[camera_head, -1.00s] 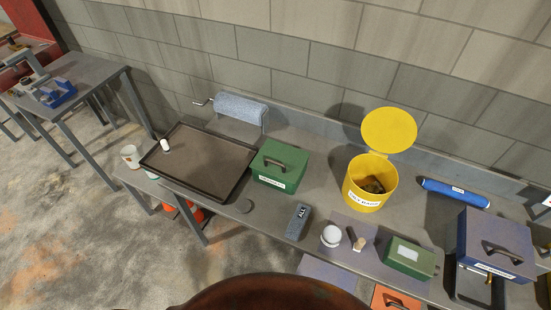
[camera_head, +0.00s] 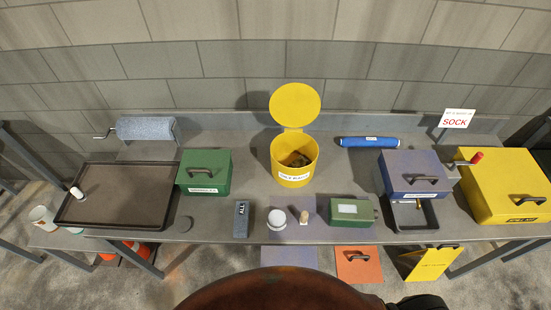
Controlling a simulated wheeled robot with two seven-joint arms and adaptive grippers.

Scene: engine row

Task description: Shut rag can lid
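The yellow rag can (camera_head: 294,163) stands upright on the grey bench, near the middle of the view. Its round yellow lid (camera_head: 295,104) is open, standing up at the back of the can. Dark and brown rags show inside the can. Neither of my grippers can be made out in the view.
On the bench (camera_head: 345,155) are a green box (camera_head: 204,172) left of the can and a blue roll (camera_head: 369,142) to its right. A blue box (camera_head: 414,172) and yellow box (camera_head: 505,185) stand farther right. A dark tray (camera_head: 118,210) lies left. Small items sit in front.

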